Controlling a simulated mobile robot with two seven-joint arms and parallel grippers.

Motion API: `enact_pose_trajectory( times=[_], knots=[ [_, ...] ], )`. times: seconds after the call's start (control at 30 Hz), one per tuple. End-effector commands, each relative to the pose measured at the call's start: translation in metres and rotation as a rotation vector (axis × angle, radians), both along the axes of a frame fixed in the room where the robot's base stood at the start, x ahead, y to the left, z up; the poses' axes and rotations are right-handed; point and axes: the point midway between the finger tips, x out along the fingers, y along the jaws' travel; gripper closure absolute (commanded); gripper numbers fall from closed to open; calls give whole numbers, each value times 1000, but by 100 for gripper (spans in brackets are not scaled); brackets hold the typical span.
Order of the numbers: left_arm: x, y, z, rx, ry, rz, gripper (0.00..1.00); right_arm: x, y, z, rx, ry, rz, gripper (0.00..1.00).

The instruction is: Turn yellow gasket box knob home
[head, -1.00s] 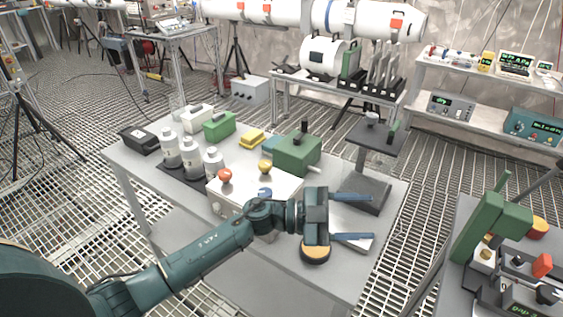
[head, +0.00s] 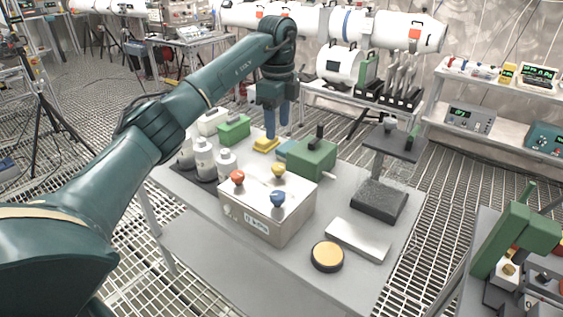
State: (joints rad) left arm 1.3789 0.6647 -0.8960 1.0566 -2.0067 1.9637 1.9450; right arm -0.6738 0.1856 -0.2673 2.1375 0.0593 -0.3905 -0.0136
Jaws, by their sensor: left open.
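A pale box (head: 262,226) with a label on its front stands on the grey table. On its top are a red knob (head: 238,177), a yellow knob (head: 278,170) at the back and a blue knob (head: 277,198) at the front. Which way the yellow knob is turned is too small to tell. My left gripper (head: 277,133) is open, with its two blue fingers pointing down. It is behind the pale box, apart from the yellow knob, by a small yellow block (head: 266,145). Nothing shows between the fingers. My right gripper is out of view.
A green box with a black handle (head: 312,159) stands right of my fingers. A black stand (head: 379,200), a flat pale slab (head: 357,240) and a round orange-topped disc (head: 327,256) are on the right.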

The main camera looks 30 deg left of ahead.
Motion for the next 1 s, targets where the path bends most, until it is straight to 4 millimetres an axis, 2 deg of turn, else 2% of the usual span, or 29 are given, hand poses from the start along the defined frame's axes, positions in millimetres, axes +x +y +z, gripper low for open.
enact_pose_trajectory(
  times=[0.3, 0.5, 0.7, 1.0],
  knots=[
    [-1, -1, -68, -3, 2, -4, 46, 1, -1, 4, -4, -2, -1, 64],
    [0, -1, -99, -4, 0, -5, 46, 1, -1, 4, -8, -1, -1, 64],
    [0, -1, -113, -4, -2, -4, 46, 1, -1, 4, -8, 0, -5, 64],
    [0, -1, -114, -4, -2, -5, 48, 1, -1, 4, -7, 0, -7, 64]
  ],
)
